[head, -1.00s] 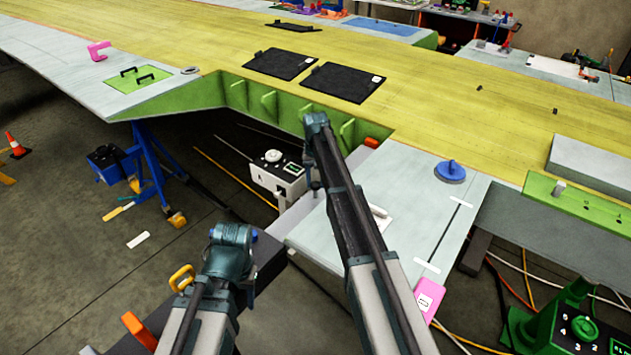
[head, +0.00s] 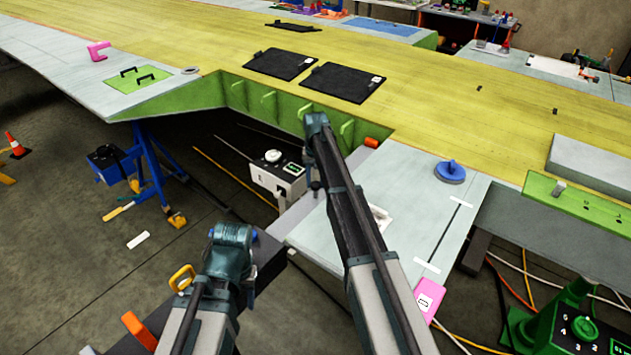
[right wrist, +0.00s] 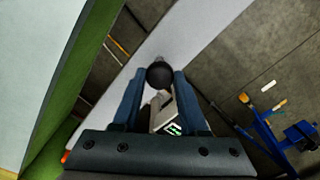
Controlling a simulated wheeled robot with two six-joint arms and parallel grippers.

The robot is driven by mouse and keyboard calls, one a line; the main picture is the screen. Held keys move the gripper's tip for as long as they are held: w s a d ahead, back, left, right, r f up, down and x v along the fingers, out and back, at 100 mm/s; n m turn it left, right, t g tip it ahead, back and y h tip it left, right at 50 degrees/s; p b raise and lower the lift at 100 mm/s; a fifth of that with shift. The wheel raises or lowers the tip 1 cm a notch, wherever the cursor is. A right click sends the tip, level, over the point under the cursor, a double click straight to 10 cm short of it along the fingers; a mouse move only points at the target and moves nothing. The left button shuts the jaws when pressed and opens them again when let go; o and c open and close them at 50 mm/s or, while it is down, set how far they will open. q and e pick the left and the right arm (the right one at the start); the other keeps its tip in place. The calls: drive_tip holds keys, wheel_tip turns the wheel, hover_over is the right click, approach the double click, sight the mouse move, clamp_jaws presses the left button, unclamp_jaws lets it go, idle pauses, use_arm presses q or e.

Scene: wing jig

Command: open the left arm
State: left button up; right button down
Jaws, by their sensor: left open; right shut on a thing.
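My left arm comes in at the lower left of the head view, and its gripper (head: 232,240) is at the teal end of the arm, above the dark grey floor area beside the wing. Its fingers are mostly hidden from this angle; it is open and holds nothing that I can see. My right gripper (head: 316,124) reaches to the green rib edge of the wing cutout, its fingers hidden in the head view. In the right wrist view its two blue fingers (right wrist: 160,92) are closed on a round black knob (right wrist: 160,74).
The yellow wing skin (head: 440,100) fills the middle, with two black panels (head: 345,82) on it. A white control box (head: 278,172) stands below the cutout. A blue suction-like disc (head: 450,172) and a pink tag (head: 430,300) are at right. A blue stand (head: 150,165) is at left.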

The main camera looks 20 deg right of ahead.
drive_tip(key=s+a, duration=0.4)
drive_tip(key=a, duration=0.1)
drive_tip(key=s+a, duration=0.2)
drive_tip(key=a, duration=0.1)
drive_tip(key=shift+s+a, duration=0.2)
drive_tip(key=shift+s, duration=0.1)
drive_tip(key=shift+c, duration=2.2)
unclamp_jaws()
drive_tip(key=shift+w, duration=0.1)
wheel_tip(320, 180, up, 14)
drive_tip(key=p, duration=1.4)
